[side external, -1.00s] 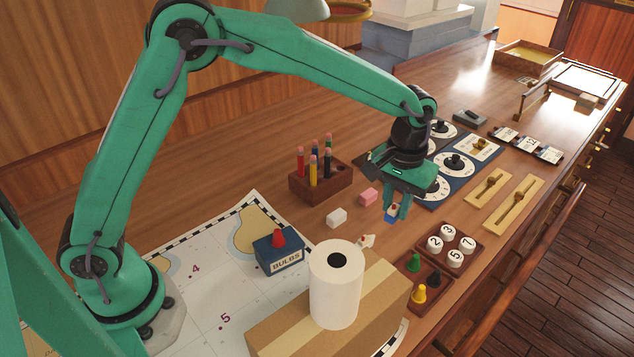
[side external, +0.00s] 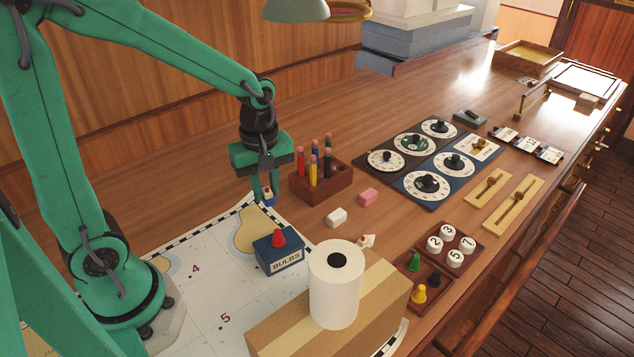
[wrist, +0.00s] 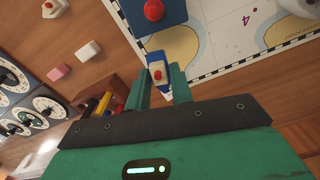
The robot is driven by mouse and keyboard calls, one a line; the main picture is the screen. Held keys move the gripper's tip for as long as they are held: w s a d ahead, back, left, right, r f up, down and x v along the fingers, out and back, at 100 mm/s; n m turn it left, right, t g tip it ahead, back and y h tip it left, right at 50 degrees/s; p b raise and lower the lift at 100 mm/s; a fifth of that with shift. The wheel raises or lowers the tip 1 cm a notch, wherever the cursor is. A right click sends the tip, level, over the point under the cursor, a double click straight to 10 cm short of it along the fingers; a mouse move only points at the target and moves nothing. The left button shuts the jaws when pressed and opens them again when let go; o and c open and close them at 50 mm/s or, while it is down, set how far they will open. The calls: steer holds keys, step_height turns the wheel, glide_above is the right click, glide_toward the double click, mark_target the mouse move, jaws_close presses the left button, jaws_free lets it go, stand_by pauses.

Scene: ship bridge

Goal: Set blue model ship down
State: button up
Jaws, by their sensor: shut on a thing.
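The blue model ship (wrist: 156,60), with a blue hull, white deck and a red part on top, is between the fingers of my gripper (wrist: 160,92) in the wrist view. In the side external view my gripper (side external: 264,195) points down, shut on the ship (side external: 268,196), which is small and partly hidden by the fingers. The ship is near the far corner of the white sea chart (side external: 205,290), left of the pencil block (side external: 335,184). I cannot tell whether its hull touches the surface below.
A paper roll (side external: 335,290) stands on a cardboard box (side external: 385,290). Bare wood lies behind my gripper.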

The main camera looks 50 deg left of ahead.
steer(key=s+n, duration=0.1)
steer(key=s+a+n, duration=0.1)
steer(key=s, duration=0.1)
steer(key=s+a+f, duration=0.1)
steer(key=shift+s+a+n, duration=0.15)
steer(key=shift+s+n, duration=0.25)
steer(key=shift+a, duration=0.1)
glide_above(225, 215)
step_height(225, 215, down, 7)
steer(key=shift+a, duration=0.15)
steer(key=shift+f, duration=2)
steer(key=shift+f, duration=0.15)
